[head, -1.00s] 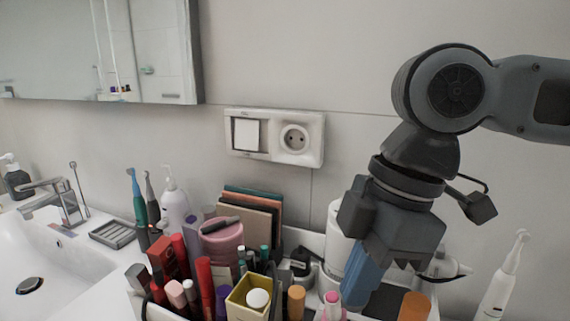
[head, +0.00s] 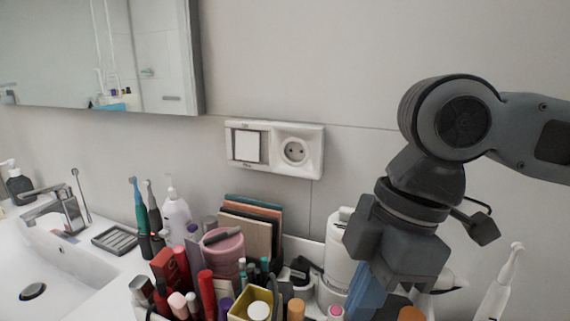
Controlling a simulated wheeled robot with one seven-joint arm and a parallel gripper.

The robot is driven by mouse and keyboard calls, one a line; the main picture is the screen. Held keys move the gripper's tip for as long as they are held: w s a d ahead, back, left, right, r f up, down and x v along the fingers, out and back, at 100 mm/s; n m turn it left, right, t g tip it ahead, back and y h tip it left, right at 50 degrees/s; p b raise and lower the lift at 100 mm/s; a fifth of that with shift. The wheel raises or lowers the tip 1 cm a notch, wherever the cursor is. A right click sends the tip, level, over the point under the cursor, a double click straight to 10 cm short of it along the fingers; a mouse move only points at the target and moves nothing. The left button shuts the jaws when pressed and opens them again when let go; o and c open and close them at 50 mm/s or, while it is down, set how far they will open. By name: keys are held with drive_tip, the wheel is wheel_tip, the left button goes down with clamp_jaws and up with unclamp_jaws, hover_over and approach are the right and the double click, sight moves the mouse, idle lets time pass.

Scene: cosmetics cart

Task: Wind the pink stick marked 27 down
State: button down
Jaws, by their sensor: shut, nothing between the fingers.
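A pink-topped stick (head: 335,313) shows at the bottom edge of the head view, with only its top in frame. Its marking cannot be read, and its lower part is cut off. My gripper (head: 366,296) points down just to the right of it, with blue fingers. The fingers look shut with nothing between them. Their tips run to the bottom edge of the picture, so I cannot tell whether they touch anything.
Left of the stick, the cart is crowded with lipsticks, a yellow box (head: 240,312), a pink jar (head: 223,250) and palettes (head: 250,228). A white bottle (head: 339,252) stands behind my gripper. An orange cap (head: 411,314) and a white toothbrush (head: 499,290) are at right.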

wheel_tip(320, 180, up, 6)
drive_tip(key=p, duration=0.5)
drive_tip(key=shift+p, duration=0.3)
